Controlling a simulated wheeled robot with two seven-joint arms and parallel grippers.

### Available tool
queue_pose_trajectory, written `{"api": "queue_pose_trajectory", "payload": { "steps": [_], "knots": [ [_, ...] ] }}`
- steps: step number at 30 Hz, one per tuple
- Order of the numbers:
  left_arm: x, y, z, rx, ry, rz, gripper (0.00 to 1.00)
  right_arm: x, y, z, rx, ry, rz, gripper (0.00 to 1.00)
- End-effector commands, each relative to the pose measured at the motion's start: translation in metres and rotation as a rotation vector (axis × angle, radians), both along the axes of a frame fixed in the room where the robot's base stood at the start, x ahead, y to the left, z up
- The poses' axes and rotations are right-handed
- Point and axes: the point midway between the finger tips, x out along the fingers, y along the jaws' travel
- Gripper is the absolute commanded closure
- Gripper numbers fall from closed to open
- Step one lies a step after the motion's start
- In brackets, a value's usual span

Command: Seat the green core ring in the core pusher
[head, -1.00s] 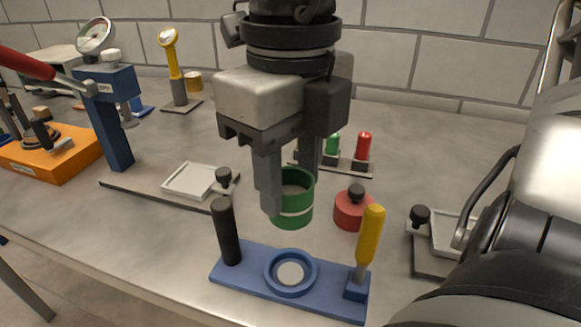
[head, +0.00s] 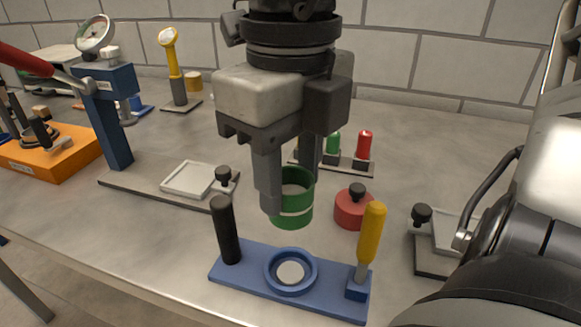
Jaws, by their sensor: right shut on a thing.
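My left gripper is not in view.
A red knobbed weight (head: 352,209) stands right of the ring. A rack with green and red bottles (head: 365,146) is behind. A blue press (head: 112,120) with a white tray (head: 187,179) stands left. An orange block (head: 52,150) is at far left.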

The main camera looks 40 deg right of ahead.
Motion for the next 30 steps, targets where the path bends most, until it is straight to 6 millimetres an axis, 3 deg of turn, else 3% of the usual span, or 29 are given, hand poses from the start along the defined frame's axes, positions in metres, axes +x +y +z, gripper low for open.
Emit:
{"api": "queue_pose_trajectory", "payload": {
  "steps": [30],
  "knots": [
    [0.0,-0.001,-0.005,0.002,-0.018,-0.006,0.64,0.0,0.0,-0.016,0.0,0.0,0.0,0.83]
  ]
}}
